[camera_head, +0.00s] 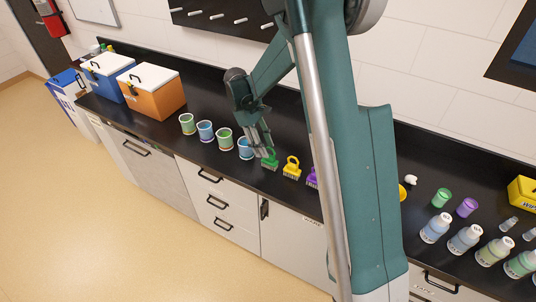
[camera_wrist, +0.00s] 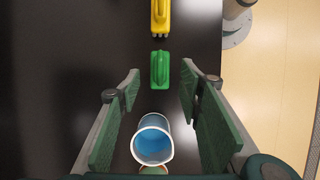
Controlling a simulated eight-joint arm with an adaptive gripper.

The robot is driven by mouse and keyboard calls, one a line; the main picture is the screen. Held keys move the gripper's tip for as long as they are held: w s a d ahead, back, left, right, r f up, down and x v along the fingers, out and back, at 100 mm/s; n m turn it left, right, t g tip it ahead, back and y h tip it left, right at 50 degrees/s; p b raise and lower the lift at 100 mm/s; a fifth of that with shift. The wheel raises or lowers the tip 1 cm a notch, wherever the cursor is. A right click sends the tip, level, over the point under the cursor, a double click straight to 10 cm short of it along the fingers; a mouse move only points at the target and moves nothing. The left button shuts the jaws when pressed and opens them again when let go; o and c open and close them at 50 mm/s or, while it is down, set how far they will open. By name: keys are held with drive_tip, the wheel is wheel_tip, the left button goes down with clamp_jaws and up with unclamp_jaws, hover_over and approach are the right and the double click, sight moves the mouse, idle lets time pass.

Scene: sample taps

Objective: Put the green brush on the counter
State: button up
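The green brush (camera_head: 270,161) stands on the black counter (camera_head: 225,97), between the blue cup and the yellow brush. In the wrist view the green brush (camera_wrist: 160,69) lies ahead, centred in the gap between my fingers. My gripper (camera_head: 259,140) is just above and beside it in the head view and hides part of that area. In the wrist view my gripper (camera_wrist: 160,75) is open, with one finger pad on each side and nothing held.
A blue cup (camera_wrist: 153,145) sits close below my gripper. The yellow brush (camera_head: 292,168) and a purple brush (camera_head: 312,178) stand to the right. More cups (camera_head: 187,124) stand left, then an orange box (camera_head: 152,95). Bottles (camera_head: 436,228) stand far right. My arm hides the middle.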

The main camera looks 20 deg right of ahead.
drive_tip(key=shift+v, duration=2.8)
drive_tip(key=s+d+r+m+t+y, duration=0.2)
drive_tip(key=s+r+m+t, duration=0.25)
drive_tip(key=s+r, duration=1.1)
drive_tip(key=s+r+m+t+y, duration=0.1)
drive_tip(key=s+m+t, duration=0.3)
drive_tip(key=s, duration=1.4)
drive_tip(key=shift+s+r+t, duration=0.3)
drive_tip(key=shift+s+t, duration=0.05)
drive_tip(key=shift+t, duration=0.6)
